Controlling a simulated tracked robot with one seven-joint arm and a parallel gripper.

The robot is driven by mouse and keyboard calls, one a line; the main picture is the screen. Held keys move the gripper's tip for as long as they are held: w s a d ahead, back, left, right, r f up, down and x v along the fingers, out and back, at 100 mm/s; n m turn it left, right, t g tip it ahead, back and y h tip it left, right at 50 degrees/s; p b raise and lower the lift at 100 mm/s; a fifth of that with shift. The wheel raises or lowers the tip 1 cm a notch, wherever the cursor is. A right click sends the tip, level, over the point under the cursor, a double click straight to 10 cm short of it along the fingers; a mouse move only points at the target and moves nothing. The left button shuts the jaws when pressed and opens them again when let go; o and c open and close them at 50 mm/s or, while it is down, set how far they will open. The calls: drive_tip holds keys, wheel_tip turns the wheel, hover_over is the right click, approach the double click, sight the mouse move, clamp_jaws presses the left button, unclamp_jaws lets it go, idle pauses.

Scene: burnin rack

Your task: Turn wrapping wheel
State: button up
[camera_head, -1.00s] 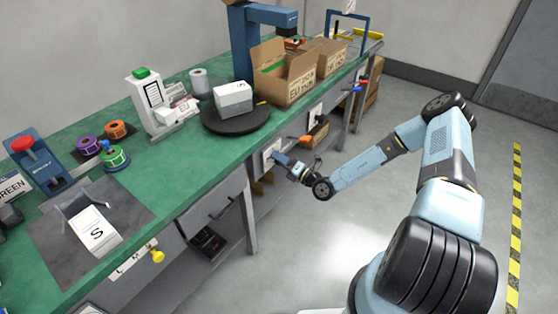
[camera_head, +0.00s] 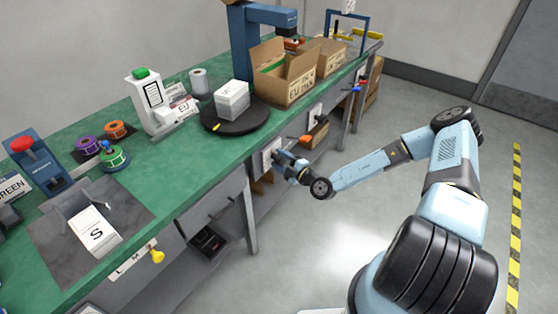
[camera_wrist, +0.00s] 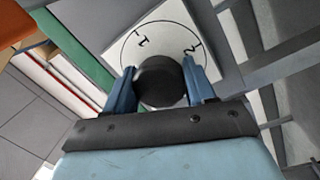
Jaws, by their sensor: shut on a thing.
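The wrapping wheel is a dark round turntable (camera_head: 245,124) on the green bench, with a white stack of boxes (camera_head: 232,100) on it. A yellow mark (camera_head: 216,127) shows near its left front rim. Below the bench edge, a white dial plate (camera_head: 268,152) is on the front; in the wrist view the dial plate (camera_wrist: 190,18) bears marks that read 1 and 2. My gripper (camera_wrist: 160,85) is shut on the black round knob (camera_wrist: 160,75), one blue finger on each side. In the head view my gripper (camera_head: 280,159) is at the dial plate and hides the knob.
Open cardboard boxes (camera_head: 283,82) stand behind the wheel. An orange knob (camera_head: 306,139), a blue knob (camera_head: 356,88) and a yellow knob (camera_head: 157,256) stick out along the bench front. The floor (camera_head: 310,245) beside the bench is clear.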

drive_tip(key=shift+d+f+m, duration=0.1)
drive_tip(key=shift+m, duration=0.85)
drive_tip(key=shift+d+f+m, duration=0.1)
drive_tip(key=shift+m, duration=0.85)
drive_tip(key=shift+a, duration=0.1)
drive_tip(key=o, duration=0.8)
drive_tip(key=shift+o, duration=1.2)
drive_tip(key=shift+r, duration=0.15)
drive_tip(key=v, duration=1.3)
drive_tip(key=shift+s+d, duration=0.25)
drive_tip(key=shift+r, duration=0.2)
